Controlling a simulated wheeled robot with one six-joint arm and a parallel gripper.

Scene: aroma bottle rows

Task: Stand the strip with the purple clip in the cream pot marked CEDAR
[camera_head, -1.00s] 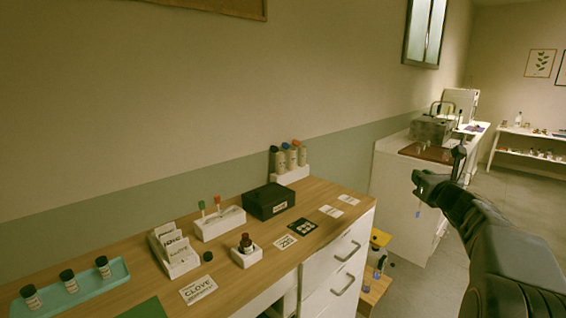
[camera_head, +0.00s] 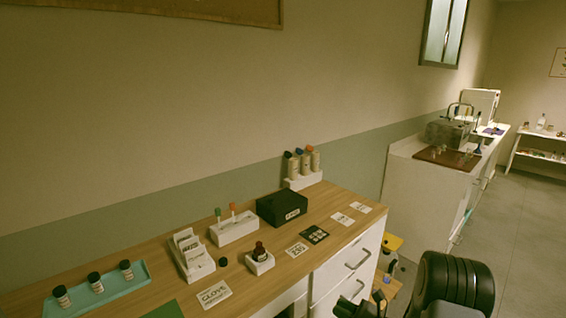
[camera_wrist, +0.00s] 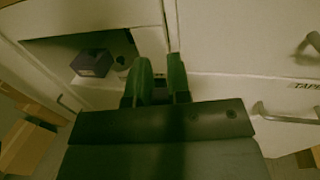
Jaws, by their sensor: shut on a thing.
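My gripper (camera_head: 362,304) is low at the bottom edge of the head view, in front of the drawers and partly cut off. In the wrist view, its two dark green fingers (camera_wrist: 162,80) are close together, pointing at the white cabinet front. It is shut on a thin thing, seemingly the strip with the purple clip; a small bluish-purple spot (camera_head: 378,296) shows beside the gripper. The strip itself is hard to make out. No pot with a readable CEDAR mark shows. Strips with green and orange clips stand in a white holder (camera_head: 234,229) on the desk.
The wooden desk (camera_head: 165,285) carries a teal tray of dark bottles (camera_head: 97,284), a white card holder (camera_head: 190,256), a brown bottle (camera_head: 260,252), a black box (camera_head: 282,208) and capped cream containers (camera_head: 304,162). In the wrist view, a dark box (camera_wrist: 92,63) sits in an open cabinet bay.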

